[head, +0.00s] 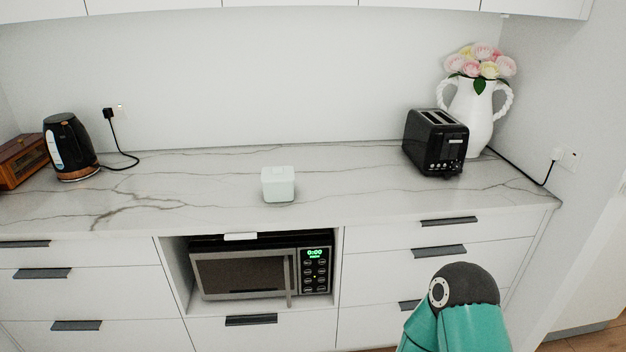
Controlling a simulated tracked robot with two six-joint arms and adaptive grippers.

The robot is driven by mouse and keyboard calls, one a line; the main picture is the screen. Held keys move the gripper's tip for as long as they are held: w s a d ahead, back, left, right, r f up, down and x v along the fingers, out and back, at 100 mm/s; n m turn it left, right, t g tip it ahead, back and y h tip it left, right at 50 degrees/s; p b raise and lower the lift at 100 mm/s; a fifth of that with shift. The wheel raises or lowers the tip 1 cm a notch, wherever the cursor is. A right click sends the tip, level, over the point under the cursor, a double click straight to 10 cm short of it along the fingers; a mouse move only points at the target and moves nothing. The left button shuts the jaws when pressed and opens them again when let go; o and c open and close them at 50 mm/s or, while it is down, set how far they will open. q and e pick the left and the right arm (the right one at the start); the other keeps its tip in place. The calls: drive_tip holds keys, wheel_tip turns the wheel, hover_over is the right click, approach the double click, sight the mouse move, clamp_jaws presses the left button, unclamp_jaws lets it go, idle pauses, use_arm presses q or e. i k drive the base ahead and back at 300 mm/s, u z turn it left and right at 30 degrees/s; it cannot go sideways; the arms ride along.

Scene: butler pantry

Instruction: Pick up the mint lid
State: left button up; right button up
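A small pale mint box (278,189) stands upright on the marble counter, near the middle of the head view. Its top face (278,171) is the same pale colour with a small raised or outlined shape. I cannot tell whether this top is a separate lid. A thin pale flat piece (240,237) shows at the top front edge of the microwave, below the counter. I cannot tell whether it is a lid. Neither of my grippers is in view. Only a teal and dark part of my own arm shows at the lower right, well away from the box.
The marble counter (340,190) is clear around the box. A black kettle (70,147) and wooden box (22,160) stand at left. A black toaster (436,140) and white flower vase (476,110) stand at right. The microwave (255,275) sits in a niche below.

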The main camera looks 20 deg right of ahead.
sight(275, 174)
drive_tip(key=u, duration=0.15)
drive_tip(key=i, duration=0.9)
drive_tip(key=z, duration=0.2)
drive_tip(key=k, duration=0.8)
drive_tip(key=u, duration=0.25)
drive_tip(key=i, duration=0.6)
drive_tip(key=z, duration=0.05)
